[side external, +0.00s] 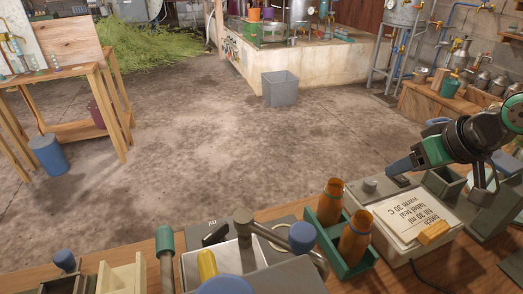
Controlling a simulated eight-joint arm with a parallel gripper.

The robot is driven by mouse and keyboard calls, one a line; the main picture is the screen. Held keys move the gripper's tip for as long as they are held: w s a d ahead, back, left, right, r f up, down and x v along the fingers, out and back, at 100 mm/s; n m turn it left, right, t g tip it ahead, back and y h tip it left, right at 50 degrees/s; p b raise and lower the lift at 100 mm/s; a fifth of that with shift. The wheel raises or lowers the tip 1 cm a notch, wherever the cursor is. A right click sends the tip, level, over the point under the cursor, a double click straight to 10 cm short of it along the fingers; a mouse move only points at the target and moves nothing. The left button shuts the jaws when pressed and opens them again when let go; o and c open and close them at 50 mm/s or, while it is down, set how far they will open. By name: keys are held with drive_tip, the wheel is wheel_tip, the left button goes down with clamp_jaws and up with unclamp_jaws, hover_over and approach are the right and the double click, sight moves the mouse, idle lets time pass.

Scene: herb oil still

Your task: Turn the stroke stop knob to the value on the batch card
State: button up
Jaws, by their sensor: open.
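The batch card (412,216) lies on a pale box at the right. Its upside-down print seems to include "fill 30 ml" and "warm 30 C". My gripper (394,170), at the blue-grey end of the arm, is above the back of the bench, behind the card and well right of the knob. It is open and seems empty; its fingers are hard to make out.
A blue-ended lever (302,237) and a yellow part (207,264) stand near the knob. A green tray (348,268) with two amber bottles (356,233) sits between the knob and the card. A grey knob (370,185) and an orange block (433,233) are by the card.

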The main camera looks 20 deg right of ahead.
drive_tip(key=w+a+r+m, duration=0.1)
drive_tip(key=a, duration=0.1)
drive_tip(key=w+a+m+g, duration=0.1)
drive_tip(key=w+a, duration=0.1)
drive_tip(key=a, duration=0.1)
drive_tip(key=w+a+r+m+g+y, duration=0.1)
drive_tip(key=a, duration=0.1)
drive_tip(key=shift+w+a+r, duration=0.3)
drive_tip(key=shift+w+r, duration=0.05)
drive_tip(key=w+a+m+g, duration=0.2)
drive_tip(key=a+m, duration=0.1)
drive_tip(key=a, duration=0.3)
drive_tip(key=m+g+h, duration=0.1)
drive_tip(key=m+g, duration=0.2)
drive_tip(key=m, duration=0.2)
hover_over(217, 229)
wheel_tip(217, 229, down, 6)
drive_tip(key=shift+d+r, duration=0.1)
drive_tip(key=shift+f, duration=2.9)
clamp_jaws()
